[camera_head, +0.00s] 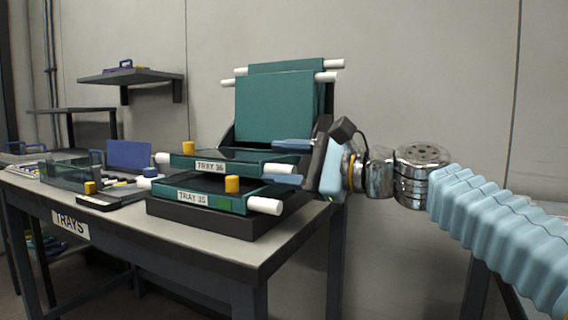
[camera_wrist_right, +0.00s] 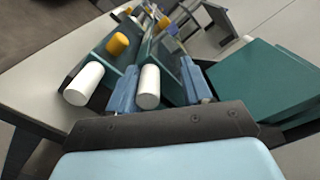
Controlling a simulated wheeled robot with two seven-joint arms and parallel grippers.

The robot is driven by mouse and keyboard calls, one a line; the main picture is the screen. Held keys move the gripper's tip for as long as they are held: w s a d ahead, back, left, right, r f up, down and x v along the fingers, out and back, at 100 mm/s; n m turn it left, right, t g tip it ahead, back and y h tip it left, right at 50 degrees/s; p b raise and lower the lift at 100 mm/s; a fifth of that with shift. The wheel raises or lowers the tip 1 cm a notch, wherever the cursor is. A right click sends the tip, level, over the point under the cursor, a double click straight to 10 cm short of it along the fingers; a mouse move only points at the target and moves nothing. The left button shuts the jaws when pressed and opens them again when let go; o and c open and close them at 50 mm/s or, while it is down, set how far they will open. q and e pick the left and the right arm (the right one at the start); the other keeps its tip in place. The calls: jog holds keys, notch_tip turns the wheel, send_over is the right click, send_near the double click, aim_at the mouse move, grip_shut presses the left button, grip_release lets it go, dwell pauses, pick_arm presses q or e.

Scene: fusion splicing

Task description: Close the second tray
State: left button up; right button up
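The stand holds hinged teal trays. Tray 36 (camera_head: 211,167) lies flat above tray 35 (camera_head: 193,196), which also lies flat. Two more teal trays (camera_head: 275,108) stand tilted up behind them. My right gripper (camera_head: 289,162) is at the right end of tray 36, its blue fingers apart, one above the other. In the right wrist view my right gripper (camera_wrist_right: 157,68) has a white peg (camera_wrist_right: 148,88) between its fingers, close to the left finger with a gap to the right one. Tray 35's white peg (camera_wrist_right: 84,83) is outside the fingers. My left gripper is out of view.
The black stand base (camera_head: 205,218) sits on the grey table (camera_head: 235,248). Yellow knobs (camera_head: 232,184) rise from the trays. A clear bin (camera_head: 72,172) and small parts are at the left. A wall shelf (camera_head: 130,76) hangs behind. The table's front edge is clear.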

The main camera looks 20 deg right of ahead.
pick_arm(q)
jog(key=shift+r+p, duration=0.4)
pick_arm(e)
jog(key=v, duration=1.3)
jog(key=shift+s+d, duration=0.25)
jog(key=shift+d, duration=0.05)
